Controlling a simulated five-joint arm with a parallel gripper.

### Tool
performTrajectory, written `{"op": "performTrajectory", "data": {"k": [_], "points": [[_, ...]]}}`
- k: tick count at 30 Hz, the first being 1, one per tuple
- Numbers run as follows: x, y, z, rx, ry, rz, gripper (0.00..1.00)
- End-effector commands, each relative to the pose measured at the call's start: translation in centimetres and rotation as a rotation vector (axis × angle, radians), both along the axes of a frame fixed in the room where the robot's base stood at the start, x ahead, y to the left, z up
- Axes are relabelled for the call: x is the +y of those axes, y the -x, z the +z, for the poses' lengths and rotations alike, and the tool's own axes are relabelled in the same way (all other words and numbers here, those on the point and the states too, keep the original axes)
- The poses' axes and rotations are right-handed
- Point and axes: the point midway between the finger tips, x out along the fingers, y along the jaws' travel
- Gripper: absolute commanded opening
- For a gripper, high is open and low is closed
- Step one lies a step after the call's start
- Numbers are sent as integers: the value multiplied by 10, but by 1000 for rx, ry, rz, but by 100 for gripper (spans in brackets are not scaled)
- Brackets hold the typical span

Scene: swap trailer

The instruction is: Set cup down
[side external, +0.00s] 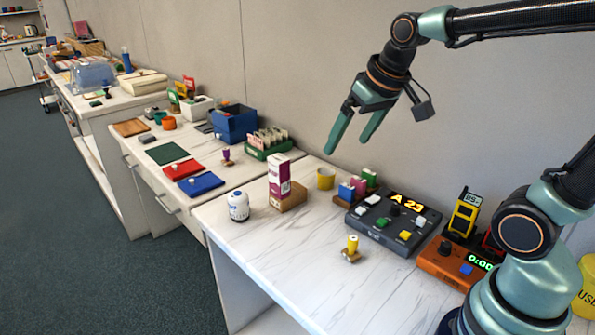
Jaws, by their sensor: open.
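A small yellow cup (325,179) stands upright on the white marbled counter (300,248), behind and to the right of a purple-and-white carton. My gripper (347,146) is above and slightly right of the cup, fingers pointing down. Its two green fingers are spread and nothing is between them. The fingertips look apart from the cup. The cup's inside is hard to make out.
Right of the cup are colored blocks on a wooden rack (352,198) and a dark button console (393,222). The carton (279,176), a white jar (238,206) and a yellow-topped stamp (352,245) stand nearby. The counter's front is mostly clear.

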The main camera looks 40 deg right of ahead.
Motion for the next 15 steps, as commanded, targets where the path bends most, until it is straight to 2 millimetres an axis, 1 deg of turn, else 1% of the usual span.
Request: {"op": "performTrajectory", "data": {"k": [1, 3, 6, 10, 15], "points": [[8, 14, -1, -15, 6, 32, 100], [16, 30, -5, -26, 14, 67, 100], [23, 47, -12, -37, 23, 108, 100], [28, 58, -19, -45, 29, 135, 100], [30, 61, -21, -45, 31, 143, 100]]}}
